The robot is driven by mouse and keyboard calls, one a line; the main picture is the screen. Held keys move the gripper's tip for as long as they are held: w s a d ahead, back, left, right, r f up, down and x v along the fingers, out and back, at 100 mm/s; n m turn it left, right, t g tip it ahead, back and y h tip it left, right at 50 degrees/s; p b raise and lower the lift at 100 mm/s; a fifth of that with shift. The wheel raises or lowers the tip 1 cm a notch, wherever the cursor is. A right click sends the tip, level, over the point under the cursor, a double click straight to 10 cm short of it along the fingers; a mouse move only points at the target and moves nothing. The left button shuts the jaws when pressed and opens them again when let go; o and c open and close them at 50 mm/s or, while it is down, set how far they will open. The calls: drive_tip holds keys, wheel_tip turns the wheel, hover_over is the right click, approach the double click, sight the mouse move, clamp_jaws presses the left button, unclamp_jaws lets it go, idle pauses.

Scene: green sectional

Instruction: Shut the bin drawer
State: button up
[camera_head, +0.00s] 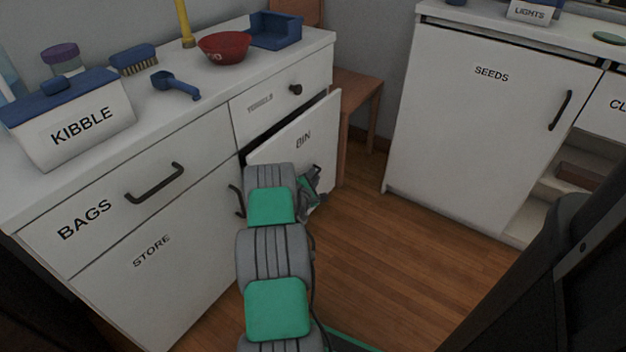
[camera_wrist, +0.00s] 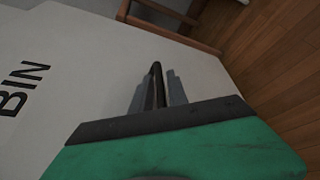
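The bin drawer (camera_head: 318,133), a white front marked BIN, stands out from the cabinet, with a dark gap along its top edge. Its label side also fills the left of the wrist view (camera_wrist: 75,75). My gripper (camera_head: 313,187) is low in front of the drawer's right part, partly hidden behind my arm in the head view. In the wrist view, its two grey fingers (camera_wrist: 156,90) are close on either side of a dark upright bar, which looks like the drawer's handle (camera_wrist: 155,78).
A small shut drawer (camera_head: 277,103) sits just above. The BAGS drawer (camera_head: 110,218) and STORE door (camera_head: 165,270) are to the left. A wooden chair (camera_head: 358,95) stands behind the bin drawer. The SEEDS cabinet (camera_head: 480,120) is at right, with open floor (camera_head: 400,240) between.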

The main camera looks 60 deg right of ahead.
clamp_jaws()
idle(1.4)
